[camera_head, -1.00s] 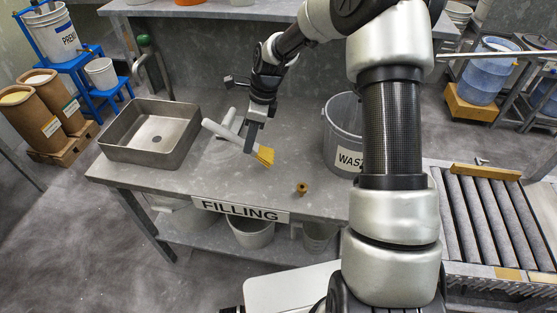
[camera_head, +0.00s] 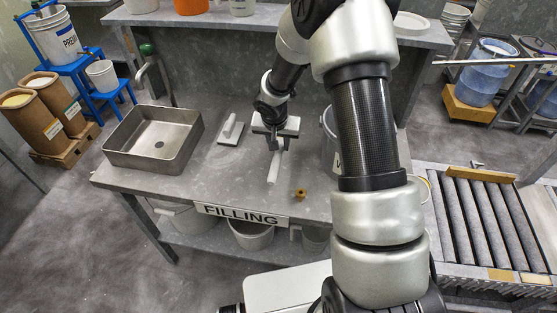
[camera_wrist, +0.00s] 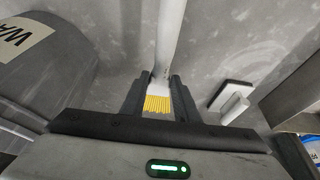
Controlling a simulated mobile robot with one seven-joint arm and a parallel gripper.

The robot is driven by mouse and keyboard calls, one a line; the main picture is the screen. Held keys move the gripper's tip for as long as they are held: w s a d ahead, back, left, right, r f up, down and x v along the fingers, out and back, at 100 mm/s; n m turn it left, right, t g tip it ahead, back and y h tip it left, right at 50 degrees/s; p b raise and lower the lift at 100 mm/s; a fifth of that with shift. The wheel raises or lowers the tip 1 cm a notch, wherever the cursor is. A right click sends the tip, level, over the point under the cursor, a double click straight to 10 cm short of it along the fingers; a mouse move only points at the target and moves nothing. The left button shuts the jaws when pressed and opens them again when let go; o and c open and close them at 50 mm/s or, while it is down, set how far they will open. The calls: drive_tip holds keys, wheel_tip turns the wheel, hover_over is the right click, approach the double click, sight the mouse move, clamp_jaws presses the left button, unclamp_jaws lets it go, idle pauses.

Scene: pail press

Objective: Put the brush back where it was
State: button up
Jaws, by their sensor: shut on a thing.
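The brush (camera_head: 275,167) has a pale handle, which in the head view points down toward the front edge of the filling table (camera_head: 215,180). My gripper (camera_head: 277,144) is over the middle of the table and hides the brush's head there. In the wrist view the yellow bristles and ferrule of the brush (camera_wrist: 160,92) sit between the two dark fingers of my gripper (camera_wrist: 158,98), which are shut on it. Its handle runs away to the top of that picture. I cannot tell whether the handle touches the table.
A pale-handled float (camera_head: 231,130) lies left of my gripper. A steel sink tray (camera_head: 152,150) stands further left. The grey waste pail (camera_wrist: 45,70) is close on the other side, mostly behind my arm in the head view. A small brass fitting (camera_head: 300,194) lies near the front edge.

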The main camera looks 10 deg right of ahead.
sight(279, 156)
wheel_tip(279, 156, down, 6)
drive_tip(key=shift+f+b, duration=0.1)
drive_tip(key=shift+b, duration=0.3)
drive_tip(key=o, duration=1.1)
